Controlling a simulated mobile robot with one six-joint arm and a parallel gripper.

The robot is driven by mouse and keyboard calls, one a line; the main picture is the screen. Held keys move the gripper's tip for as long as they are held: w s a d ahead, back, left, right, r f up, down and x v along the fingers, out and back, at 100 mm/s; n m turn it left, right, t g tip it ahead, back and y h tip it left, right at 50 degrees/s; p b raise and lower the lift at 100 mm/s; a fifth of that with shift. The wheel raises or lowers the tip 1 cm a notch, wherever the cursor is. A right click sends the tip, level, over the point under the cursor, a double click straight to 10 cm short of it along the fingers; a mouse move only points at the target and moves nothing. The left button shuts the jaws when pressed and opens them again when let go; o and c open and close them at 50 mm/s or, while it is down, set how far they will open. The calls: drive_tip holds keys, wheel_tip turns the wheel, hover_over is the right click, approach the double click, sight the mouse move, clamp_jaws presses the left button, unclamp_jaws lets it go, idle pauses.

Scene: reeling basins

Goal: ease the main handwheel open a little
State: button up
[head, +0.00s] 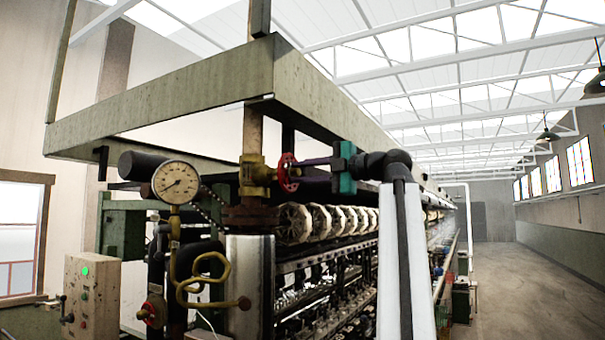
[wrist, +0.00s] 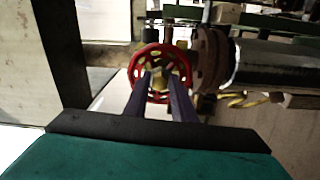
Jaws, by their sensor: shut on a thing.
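The main handwheel is a red spoked wheel (head: 287,172) on a brass valve body (head: 256,174), set in the vertical pipe at the near end of the long machine. My gripper (head: 300,171) reaches it from the right, with a teal body and dark purple fingers. In the wrist view the red wheel (wrist: 158,73) is face-on, and my gripper's fingertips (wrist: 160,76) lie inside its rim, around the yellowish hub area. The fingers are shut on the wheel. The exact contact point at the spokes or hub is hidden by the fingers.
A round pressure gauge (head: 176,182) and a coiled yellow pipe (head: 205,278) stand left of the valve. A control box (head: 92,295) with a green light is at lower left. A large beam frame (head: 270,70) hangs above. The aisle floor (head: 520,285) at right is clear.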

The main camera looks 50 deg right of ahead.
drive_tip(key=o, duration=0.9)
drive_tip(key=shift+c, duration=0.2)
drive_tip(key=shift+s, duration=0.1)
drive_tip(key=p+v, duration=0.1)
drive_tip(key=v, duration=0.6)
